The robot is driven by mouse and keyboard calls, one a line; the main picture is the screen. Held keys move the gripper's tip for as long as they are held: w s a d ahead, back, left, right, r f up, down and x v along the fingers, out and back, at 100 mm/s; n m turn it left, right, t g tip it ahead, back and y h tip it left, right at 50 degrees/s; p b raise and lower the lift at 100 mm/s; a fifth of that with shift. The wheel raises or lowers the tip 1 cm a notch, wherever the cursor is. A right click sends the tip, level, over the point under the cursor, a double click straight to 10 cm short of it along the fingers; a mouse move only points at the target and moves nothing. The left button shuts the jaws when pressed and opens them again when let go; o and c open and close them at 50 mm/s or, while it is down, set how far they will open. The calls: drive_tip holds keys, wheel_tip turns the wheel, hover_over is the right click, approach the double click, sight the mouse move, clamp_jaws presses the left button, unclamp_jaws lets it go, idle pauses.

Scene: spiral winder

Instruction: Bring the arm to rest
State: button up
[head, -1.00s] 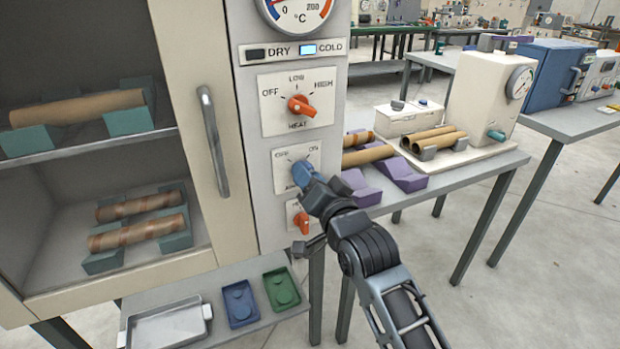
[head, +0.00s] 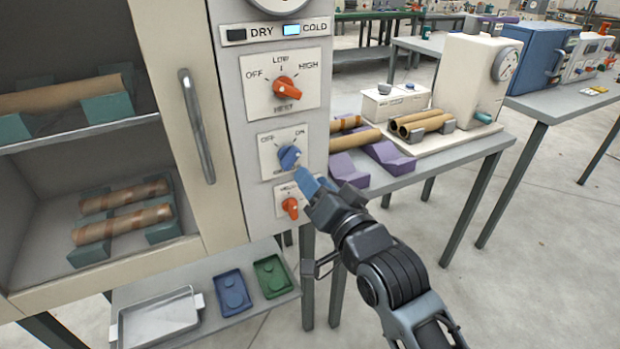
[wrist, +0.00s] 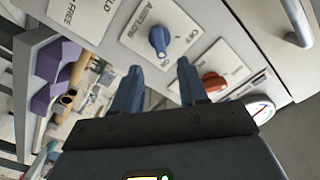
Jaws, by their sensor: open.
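My gripper (head: 312,183) is in front of the cabinet's control panel (head: 238,130), just below and right of the blue knob (head: 289,157). In the wrist view its two blue fingers (wrist: 158,88) stand apart with nothing between them. The blue knob (wrist: 159,40) shows beyond the fingertips, clear of them. A lower orange knob (head: 291,207) is left of my gripper.
A cabinet door handle (head: 197,126) stands out left of the panel. A shelf below holds a metal tray (head: 158,324), a blue tray (head: 233,293) and a green tray (head: 272,277). A table at right carries cardboard tubes (head: 425,122) and purple cradles (head: 388,155). Open floor lies at right.

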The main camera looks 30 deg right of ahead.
idle(0.4)
drive_tip(key=s+f+n, duration=0.1)
drive_tip(key=s+f, duration=0.2)
drive_tip(key=s, duration=0.4)
drive_tip(key=s+f+n+g, duration=0.1)
drive_tip(key=s+f, duration=0.2)
drive_tip(key=s, duration=0.4)
drive_tip(key=s+f+n, duration=0.2)
drive_tip(key=s+f, duration=0.1)
drive_tip(key=s, duration=0.3)
drive_tip(key=s+r+n+g, duration=0.1)
drive_tip(key=s+r+n, duration=0.1)
drive_tip(key=s, duration=0.8)
drive_tip(key=s+r+n+g, duration=0.1)
drive_tip(key=s+r+n, duration=0.1)
drive_tip(key=s, duration=0.9)
drive_tip(key=shift+s+a, duration=0.15)
drive_tip(key=shift+s, duration=0.15)
drive_tip(key=shift+w, duration=0.1)
